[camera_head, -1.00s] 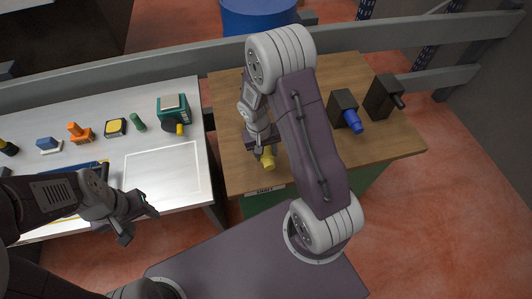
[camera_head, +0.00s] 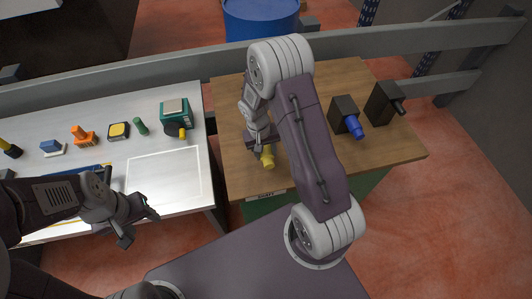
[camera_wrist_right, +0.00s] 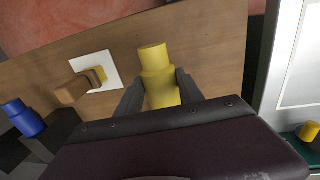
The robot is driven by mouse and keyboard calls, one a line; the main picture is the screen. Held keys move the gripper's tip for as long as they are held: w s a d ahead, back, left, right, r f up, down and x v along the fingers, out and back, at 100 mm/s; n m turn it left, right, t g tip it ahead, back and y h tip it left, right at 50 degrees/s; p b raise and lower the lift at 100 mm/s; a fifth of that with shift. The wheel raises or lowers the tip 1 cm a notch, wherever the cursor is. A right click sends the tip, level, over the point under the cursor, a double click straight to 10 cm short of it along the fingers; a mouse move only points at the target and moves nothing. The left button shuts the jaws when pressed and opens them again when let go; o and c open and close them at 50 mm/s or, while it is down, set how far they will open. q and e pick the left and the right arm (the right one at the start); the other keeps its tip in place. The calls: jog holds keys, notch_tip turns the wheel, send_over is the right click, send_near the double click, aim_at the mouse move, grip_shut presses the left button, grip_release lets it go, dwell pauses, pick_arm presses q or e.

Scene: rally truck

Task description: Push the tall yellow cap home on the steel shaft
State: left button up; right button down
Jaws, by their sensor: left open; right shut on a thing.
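The tall yellow cap (camera_head: 268,159) is gripped by my right gripper (camera_head: 263,147) over the wooden bench, near its front edge. My left gripper (camera_head: 137,222) is open and empty in front of the white table.
Two dark blocks stand on the bench's right side, one with a blue cap (camera_head: 355,127), one with a dark shaft (camera_head: 399,106). The white table (camera_head: 165,178) holds several small items.

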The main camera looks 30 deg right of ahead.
jog(key=shift+w+d+p, duration=0.2)
jog(key=shift+w+d, duration=0.05)
jog(key=shift+w, duration=0.75)
jog(key=shift+w+d+p, duration=0.2)
jog(key=shift+w+d, duration=0.05)
jog(key=shift+w, duration=0.7)
jog(key=c, duration=0.7)
grip_release()
jog(key=shift+o, duration=0.2)
jog(key=r, duration=0.3)
jog(key=a+r+b, duration=0.1)
jog(key=r, duration=0.5)
jog(key=shift+w+a+b, duration=0.1)
jog(key=shift+a+b, duration=0.05)
jog(key=shift+b, duration=0.25)
